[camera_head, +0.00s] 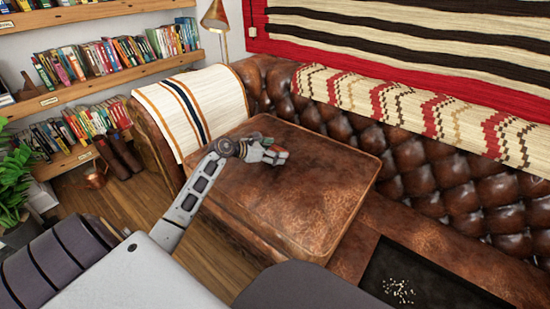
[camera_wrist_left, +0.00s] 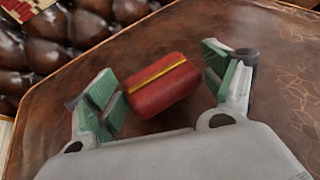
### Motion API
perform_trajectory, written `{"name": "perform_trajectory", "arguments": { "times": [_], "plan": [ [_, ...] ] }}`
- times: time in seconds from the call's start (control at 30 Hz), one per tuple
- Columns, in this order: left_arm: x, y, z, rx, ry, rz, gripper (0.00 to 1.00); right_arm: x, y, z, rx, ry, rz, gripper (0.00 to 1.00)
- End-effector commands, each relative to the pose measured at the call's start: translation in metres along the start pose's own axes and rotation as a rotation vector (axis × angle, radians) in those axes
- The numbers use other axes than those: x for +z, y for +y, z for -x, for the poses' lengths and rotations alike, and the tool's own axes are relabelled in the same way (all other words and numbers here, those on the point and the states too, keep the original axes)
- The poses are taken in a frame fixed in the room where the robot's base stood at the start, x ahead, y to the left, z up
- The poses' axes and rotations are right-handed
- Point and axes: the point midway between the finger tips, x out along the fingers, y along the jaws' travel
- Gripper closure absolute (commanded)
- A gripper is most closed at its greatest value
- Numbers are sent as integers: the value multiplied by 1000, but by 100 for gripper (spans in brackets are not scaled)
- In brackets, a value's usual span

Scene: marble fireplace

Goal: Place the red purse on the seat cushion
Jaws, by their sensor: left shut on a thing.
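The red purse (camera_wrist_left: 164,84) is a small rounded red piece with a yellow stripe. It is between the green-padded fingers of my left gripper (camera_wrist_left: 163,88), which is shut on it. The brown leather seat cushion (camera_head: 325,197) lies on the left part of the sofa. In the head view my left gripper (camera_head: 273,154) is over the cushion's upper middle, and it mostly hides the purse. The cushion's surface (camera_wrist_left: 275,75) lies behind the purse in the wrist view. I cannot tell whether the purse touches it. My right gripper is not in view.
The tufted sofa back (camera_head: 440,170) rises behind the cushion. A striped throw (camera_head: 195,108) covers the left armrest. A dark recess (camera_head: 425,275) with small pale bits is at the lower right. Bookshelves (camera_head: 95,75) stand at the left. The cushion's near part is clear.

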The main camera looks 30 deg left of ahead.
Motion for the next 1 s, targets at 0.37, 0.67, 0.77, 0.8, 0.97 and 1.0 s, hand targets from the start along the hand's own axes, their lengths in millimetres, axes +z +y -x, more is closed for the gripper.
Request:
{"name": "perform_trajectory", "arguments": {
  "times": [0.37,0.67,0.77,0.8,0.97,1.0],
  "plan": [
    [-26,0,-11,0,0,2,42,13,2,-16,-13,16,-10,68],
    [-26,0,-11,0,0,1,42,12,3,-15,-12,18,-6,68],
    [-28,0,-12,0,0,1,42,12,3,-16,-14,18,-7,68],
    [-27,0,-11,0,0,1,12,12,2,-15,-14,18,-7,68],
    [-27,0,-11,0,0,1,0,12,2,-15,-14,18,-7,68],
    [-27,0,-11,0,0,1,0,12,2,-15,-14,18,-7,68]
  ]
}}
